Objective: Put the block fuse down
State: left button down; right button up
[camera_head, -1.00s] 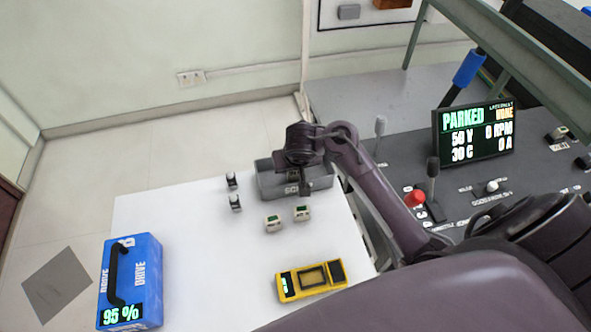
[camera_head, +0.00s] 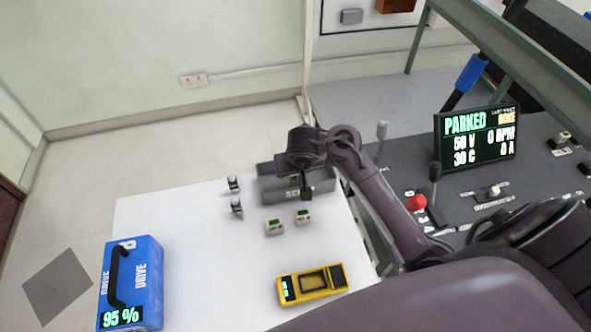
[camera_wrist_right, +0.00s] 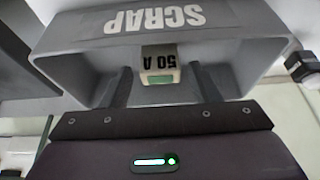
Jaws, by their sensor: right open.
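The block fuse (camera_wrist_right: 158,66), a pale block marked 50 A with a green end, shows in the right wrist view between my right gripper's fingertips (camera_wrist_right: 164,80). Gaps show on both sides of it, so the open fingers are apart from it. The grey bin marked SCRAP (camera_wrist_right: 160,20) surrounds that area; whether the fuse rests on its floor I cannot tell. In the head view my right gripper (camera_head: 305,192) is at the grey bin (camera_head: 267,190) on the white table, and the fuse is hidden there. My left gripper is not in view.
Two pale blocks with green tops (camera_head: 289,222) stand in front of the bin, and two small dark-and-white parts (camera_head: 235,196) to its left. A yellow meter (camera_head: 311,284) and a blue DRIVE battery (camera_head: 133,280) are nearer. The table's middle is clear.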

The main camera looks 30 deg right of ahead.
jog(key=p+v, duration=0.4)
jog(key=v, duration=0.7)
jog(key=shift+r, duration=0.35)
jog(key=shift+s, duration=0.1)
